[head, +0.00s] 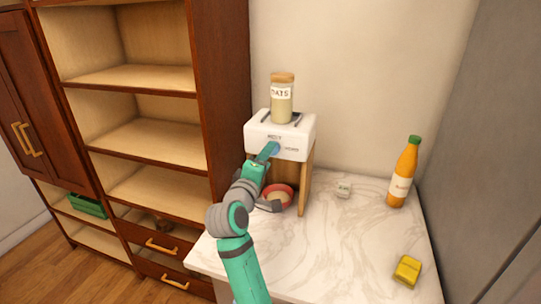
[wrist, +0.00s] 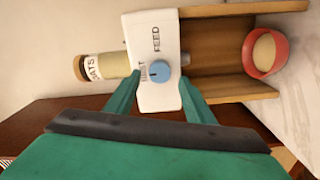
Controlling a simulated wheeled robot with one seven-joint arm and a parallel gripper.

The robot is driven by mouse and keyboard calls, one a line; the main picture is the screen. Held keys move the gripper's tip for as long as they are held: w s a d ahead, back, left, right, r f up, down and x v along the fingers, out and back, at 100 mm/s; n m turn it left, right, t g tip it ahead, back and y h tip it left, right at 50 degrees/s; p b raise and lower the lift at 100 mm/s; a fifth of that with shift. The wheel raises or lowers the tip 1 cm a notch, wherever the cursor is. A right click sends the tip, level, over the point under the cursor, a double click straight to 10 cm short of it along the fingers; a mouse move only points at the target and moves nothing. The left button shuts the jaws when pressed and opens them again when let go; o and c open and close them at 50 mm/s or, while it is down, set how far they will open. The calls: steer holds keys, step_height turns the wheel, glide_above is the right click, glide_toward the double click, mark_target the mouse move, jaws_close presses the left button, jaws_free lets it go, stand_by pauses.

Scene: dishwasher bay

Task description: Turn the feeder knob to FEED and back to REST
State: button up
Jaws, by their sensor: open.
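The feeder is a white box (head: 301,130) on a wooden stand, with a jar labelled OATS (head: 282,105) upright on top. Its round blue knob (wrist: 160,73) is on the front face. In the wrist view, which is turned sideways, the knob's dark mark points left to the REST label, while FEED (wrist: 155,38) is printed above the knob. My gripper (head: 268,151) is at the feeder's front. In the wrist view its two green fingers are open, one on each side of the knob; I cannot tell whether they touch it.
A red bowl (head: 290,190) with pale contents stands under the feeder, beside my arm. Wooden shelves (head: 150,135) stand to the left.

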steer(key=v, duration=0.7)
steer(key=shift+s, duration=0.35)
steer(key=shift+w+d, duration=0.1)
steer(key=shift+w, duration=0.05)
steer(key=shift+d, duration=0.1)
